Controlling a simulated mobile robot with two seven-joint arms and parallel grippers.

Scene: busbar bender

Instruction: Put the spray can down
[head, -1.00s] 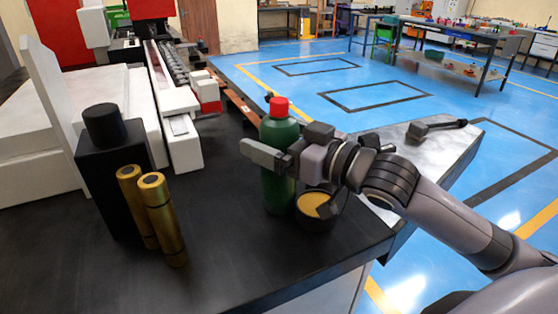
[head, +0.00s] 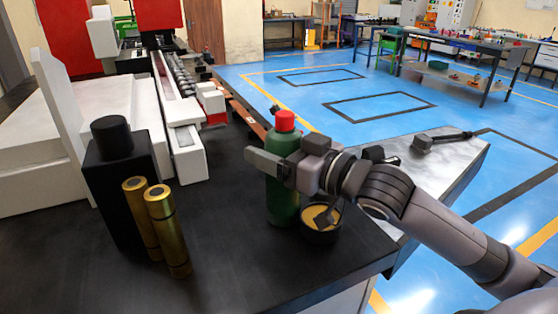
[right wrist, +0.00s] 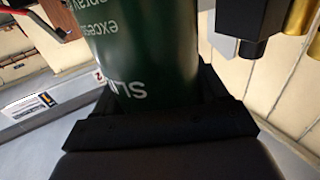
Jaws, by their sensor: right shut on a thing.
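The spray can (head: 283,207) is green with a red cap and stands upright at the black bench top. Its base is at the bench surface in the head view, but I cannot tell whether it touches. My right gripper (head: 277,166) is shut around the can's upper body, reaching in from the right. In the right wrist view the green can (right wrist: 150,45) with pale lettering sits between the dark fingers (right wrist: 155,110). My left gripper is not in view.
A round tin (head: 321,225) with yellowish contents stands close right of the can. Two brass cylinders (head: 167,232) and a black bottle-like block (head: 118,185) stand to the left. The black bench top (head: 235,260) is clear in front. A white machine (head: 188,155) is behind left.

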